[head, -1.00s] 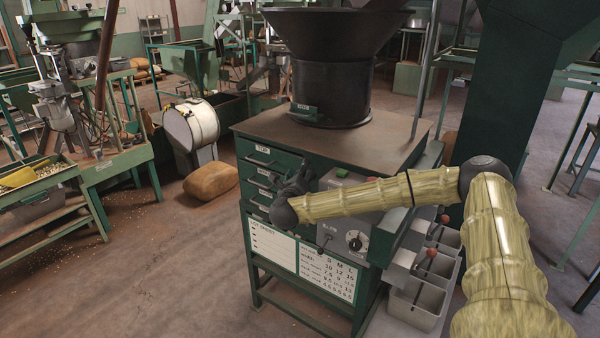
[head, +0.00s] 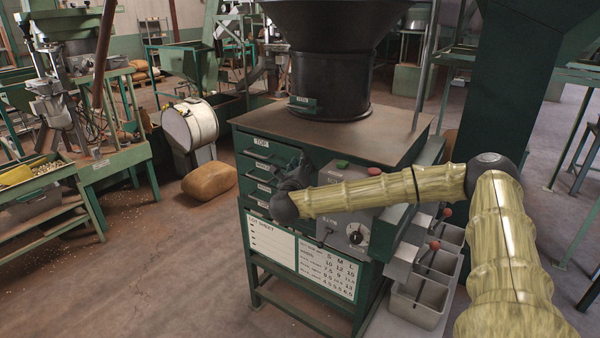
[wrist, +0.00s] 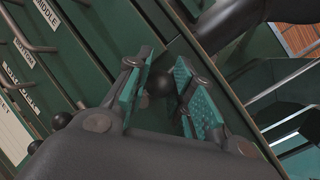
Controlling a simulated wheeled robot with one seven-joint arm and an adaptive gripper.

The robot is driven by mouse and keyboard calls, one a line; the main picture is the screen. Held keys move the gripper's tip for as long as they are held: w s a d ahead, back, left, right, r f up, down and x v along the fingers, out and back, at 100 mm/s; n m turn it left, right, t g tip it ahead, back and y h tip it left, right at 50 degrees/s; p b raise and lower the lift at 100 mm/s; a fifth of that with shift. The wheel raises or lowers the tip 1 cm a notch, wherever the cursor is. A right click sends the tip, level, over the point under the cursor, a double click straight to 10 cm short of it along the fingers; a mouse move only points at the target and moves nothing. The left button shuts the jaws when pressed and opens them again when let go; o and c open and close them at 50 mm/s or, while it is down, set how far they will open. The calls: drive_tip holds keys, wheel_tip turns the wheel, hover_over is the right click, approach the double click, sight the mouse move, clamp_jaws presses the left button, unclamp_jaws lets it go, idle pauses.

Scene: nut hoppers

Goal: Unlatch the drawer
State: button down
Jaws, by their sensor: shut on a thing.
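The green cabinet has a stack of drawers with bar handles. The top drawer (head: 262,142) looks closed; the drawers below it are partly hidden by my gripper. In the head view my gripper (head: 290,178) is at the right side of the drawer fronts, small and dark. A drawer label reading MIDDLE (wrist: 47,13) shows at the upper left. The latch's exact position cannot be told.
A black hopper (head: 330,85) stands on the cabinet top. A grey control box (head: 350,229) with a dial is right of the drawers, under my arm. Grey bins (head: 420,300) with red-knobbed levers are at the cabinet's right side. Open floor lies to the left.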

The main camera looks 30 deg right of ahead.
drive_tip(key=shift+s+f+m+b, duration=0.15)
drive_tip(key=shift+f+m+b, duration=0.2)
drive_tip(key=shift+b, duration=0.85)
drive_tip(key=shift+s+r+m+b, duration=0.1)
drive_tip(key=shift+r+m+b, duration=0.15)
drive_tip(key=shift+b, duration=0.35)
drive_tip(key=c, duration=1.2)
unclamp_jaws()
drive_tip(key=shift+d, duration=0.1)
drive_tip(key=v, duration=1.2)
drive_tip(key=shift+f, duration=0.3)
